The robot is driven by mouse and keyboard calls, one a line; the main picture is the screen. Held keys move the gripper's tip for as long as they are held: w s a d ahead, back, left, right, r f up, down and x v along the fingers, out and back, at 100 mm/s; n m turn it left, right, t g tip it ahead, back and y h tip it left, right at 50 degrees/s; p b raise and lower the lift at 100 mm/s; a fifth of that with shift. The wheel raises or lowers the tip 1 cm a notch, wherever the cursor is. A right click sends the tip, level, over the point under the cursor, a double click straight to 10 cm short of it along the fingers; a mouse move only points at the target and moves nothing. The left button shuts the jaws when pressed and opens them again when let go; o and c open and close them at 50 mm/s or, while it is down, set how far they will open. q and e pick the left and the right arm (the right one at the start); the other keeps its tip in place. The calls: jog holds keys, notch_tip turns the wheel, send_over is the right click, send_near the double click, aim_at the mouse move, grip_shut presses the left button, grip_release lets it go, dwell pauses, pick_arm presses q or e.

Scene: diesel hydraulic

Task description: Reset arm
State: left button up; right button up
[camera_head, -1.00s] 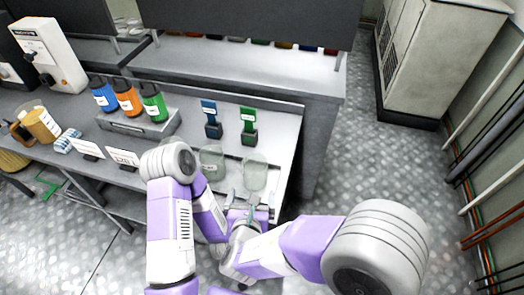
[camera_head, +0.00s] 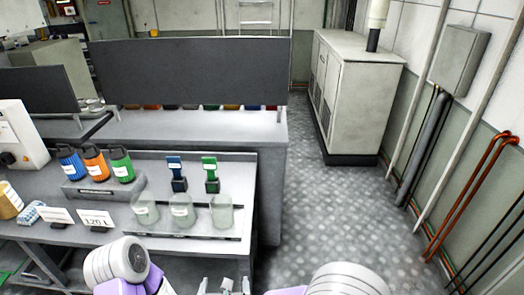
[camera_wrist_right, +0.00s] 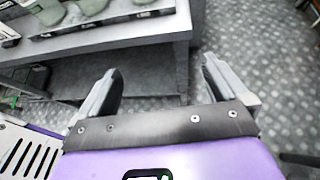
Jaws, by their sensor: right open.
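My right gripper (camera_head: 225,288) is at the bottom edge of the head view, in front of the bench's near edge. In the right wrist view its two fingers (camera_wrist_right: 160,85) are spread apart with nothing between them, over the floor beside the bench. Three clear beakers stand in a row on the bench tray: left (camera_head: 145,208), middle (camera_head: 181,212) and right (camera_head: 222,211). The right gripper is apart from them. Part of my left arm shows at the lower left of the head view; its gripper is out of view.
The bench (camera_head: 245,172) also holds blue, orange and green bottles (camera_head: 95,164) on a rack, label cards (camera_head: 95,220), and blue (camera_head: 177,175) and green (camera_head: 211,175) stands. A grey cabinet (camera_head: 355,95) stands at the back. The floor (camera_head: 330,210) right of the bench is clear.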

jog(key=w+d+f+m+g+h, duration=0.2)
jog(key=d+f, duration=0.2)
jog(key=f, duration=0.1)
jog(key=s+d+f+m+g+y+p, duration=0.1)
jog(key=s+d+f+m+g+y, duration=0.2)
jog(key=s+d+f+m+g, duration=0.75)
jog(key=s+a+f+m+g+y+p, duration=0.1)
jog(key=s+f+m+g+y+p, duration=0.35)
jog(key=m, duration=1.25)
pick_arm(q)
jog(key=r+b, duration=0.1)
jog(key=w+r+b, duration=0.1)
jog(key=r, duration=0.1)
jog(key=shift+w+r, duration=0.1)
jog(key=shift+w, duration=0.05)
pick_arm(e)
jog(key=w+d+f+m+t+h, duration=0.2)
jog(key=w+d+f+m+t, duration=0.2)
jog(key=m, duration=0.5)
jog(key=shift+w+d+f+m+t, duration=0.15)
jog(key=shift+d+f+m+t, duration=0.15)
jog(key=shift+d+t, duration=0.45)
jog(key=shift+d, duration=0.1)
